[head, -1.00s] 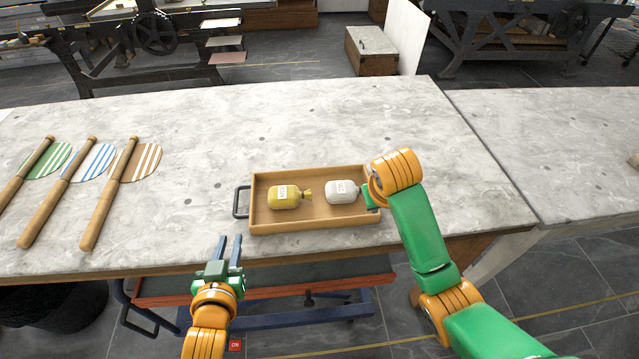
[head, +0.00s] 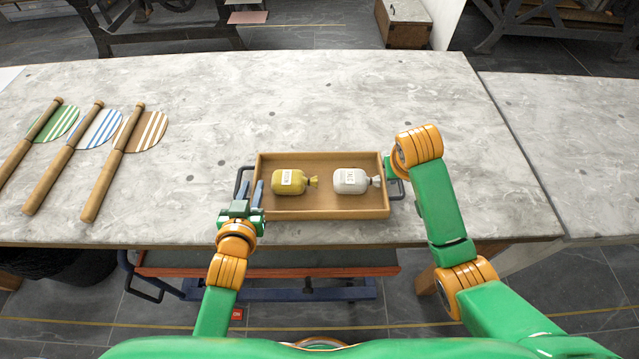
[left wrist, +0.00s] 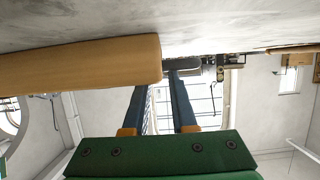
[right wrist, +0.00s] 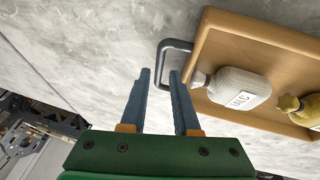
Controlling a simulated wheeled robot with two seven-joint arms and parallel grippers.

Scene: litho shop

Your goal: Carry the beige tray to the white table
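The beige tray (head: 320,213) lies flat on a grey-white marbled table (head: 330,95), near its front edge. A yellow sack-like bottle (head: 289,182) and a white one (head: 350,181) lie in it. My left gripper (head: 254,188) is open at the tray's left end, by the dark left handle (head: 240,184). In the left wrist view that handle (left wrist: 183,71) shows just past the fingertips. My right gripper (right wrist: 160,74) is open at the right end, with the dark right handle (right wrist: 174,44) at its fingertips. In the head view my right arm hides its fingers.
A second pale table (head: 570,135) adjoins on the right, across a narrow seam. The tabletop behind the tray is clear. A blue-framed cart (head: 270,262) stands under the front edge.

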